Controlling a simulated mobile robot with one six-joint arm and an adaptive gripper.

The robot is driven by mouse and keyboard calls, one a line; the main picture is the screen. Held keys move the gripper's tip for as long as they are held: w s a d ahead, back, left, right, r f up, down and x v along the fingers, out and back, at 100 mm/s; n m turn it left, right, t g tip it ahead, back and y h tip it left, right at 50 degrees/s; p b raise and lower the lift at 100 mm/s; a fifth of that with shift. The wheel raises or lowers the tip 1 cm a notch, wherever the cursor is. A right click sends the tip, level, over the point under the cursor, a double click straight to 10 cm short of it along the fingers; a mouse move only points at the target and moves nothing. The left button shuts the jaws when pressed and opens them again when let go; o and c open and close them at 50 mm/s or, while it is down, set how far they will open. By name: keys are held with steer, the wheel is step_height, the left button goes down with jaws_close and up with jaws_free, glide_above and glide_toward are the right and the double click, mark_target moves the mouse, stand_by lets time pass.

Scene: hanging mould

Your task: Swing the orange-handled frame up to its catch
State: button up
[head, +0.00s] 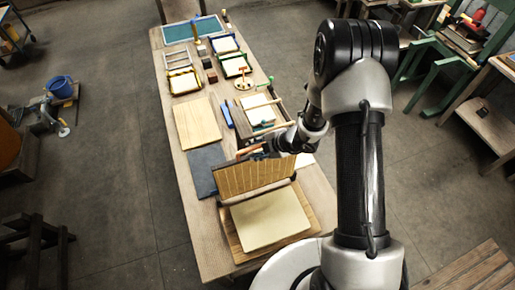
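The frame (252,177) is a tan ribbed panel, raised and leaning at a steep tilt near the front of the long table. Its lower edge meets a dark bar at the back of a wooden base (237,243). A small orange handle (248,149) shows at its top edge. My gripper (268,147) is at that top edge, close beside the handle. It is small and partly hidden by my arm, so I cannot tell whether its fingers are closed on the handle. I cannot make out the catch.
A cream sheet (269,219) lies on the base. A dark slate board (204,171) and a pale wooden board (197,123) lie to the left. Several small frames and tools fill the table's far half. A blue bucket (60,85) stands left, a green rack (445,62) right.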

steer(key=v, duration=1.2)
steer(key=s+a+r+n+b, duration=0.1)
steer(key=s+n+b, duration=0.2)
steer(key=n+b, duration=0.35)
steer(key=s+a+r+n+g+b, duration=0.1)
steer(key=s+a+n+b, duration=0.15)
steer(key=n, duration=0.65)
steer(key=s+a+r+n+b, duration=0.1)
steer(key=s+n+b, duration=0.35)
steer(key=n, duration=0.35)
steer(key=s+d+f+n+h+b, duration=0.3)
steer(key=s+d+n+b, duration=0.2)
steer(key=n, duration=0.7)
steer(key=s+d+f+n+t+h+b, duration=0.1)
steer(key=s+d+f+n+h+b, duration=0.2)
steer(key=s+n+b, duration=0.5)
steer(key=d+n+b, duration=0.1)
steer(key=n+b, duration=0.1)
steer(key=n, duration=0.3)
steer(key=shift+d+f, duration=0.15)
steer(key=shift+d, duration=0.25)
